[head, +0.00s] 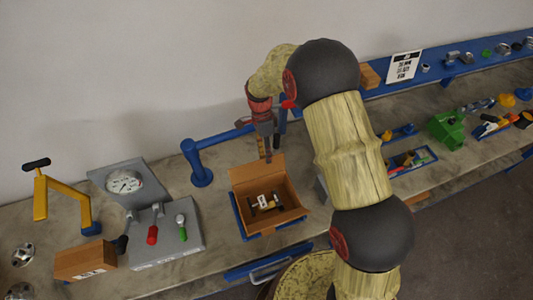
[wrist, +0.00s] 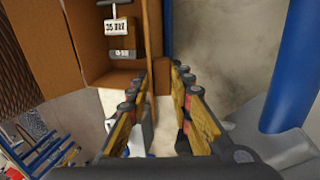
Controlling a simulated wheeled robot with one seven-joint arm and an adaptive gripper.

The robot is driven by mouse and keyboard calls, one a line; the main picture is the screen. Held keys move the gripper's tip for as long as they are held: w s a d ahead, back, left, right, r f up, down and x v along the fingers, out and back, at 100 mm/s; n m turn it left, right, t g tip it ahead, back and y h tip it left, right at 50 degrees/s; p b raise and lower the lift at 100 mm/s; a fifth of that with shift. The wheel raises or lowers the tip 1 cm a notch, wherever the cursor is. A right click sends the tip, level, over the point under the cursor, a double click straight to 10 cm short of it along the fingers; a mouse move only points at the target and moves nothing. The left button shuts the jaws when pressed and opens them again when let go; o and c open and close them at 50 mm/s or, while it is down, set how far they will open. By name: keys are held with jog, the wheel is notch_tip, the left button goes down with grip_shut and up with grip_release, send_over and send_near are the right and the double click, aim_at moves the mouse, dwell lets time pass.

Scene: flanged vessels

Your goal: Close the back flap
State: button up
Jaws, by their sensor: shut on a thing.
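An open brown cardboard box (head: 291,217) stands on the bench with a labelled dark part (head: 266,203) inside. The part also shows in the wrist view (wrist: 121,38). The box's back flap (head: 246,174) stands roughly upright at the wall side. In the wrist view the back flap (wrist: 152,30) is seen nearly edge-on, running down between the fingers. My gripper (head: 267,156) comes down from above at that flap. In the wrist view my gripper (wrist: 158,78) has one finger on each side of the flap and is shut on it. The fingers hide part of the flap.
A blue post with a rail (head: 200,165) stands just left of and behind the box. A grey lever panel (head: 165,240) and a gauge (head: 124,183) are to the left. A blue tray (head: 412,160) lies to the right. A wall is behind.

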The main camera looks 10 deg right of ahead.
grip_shut()
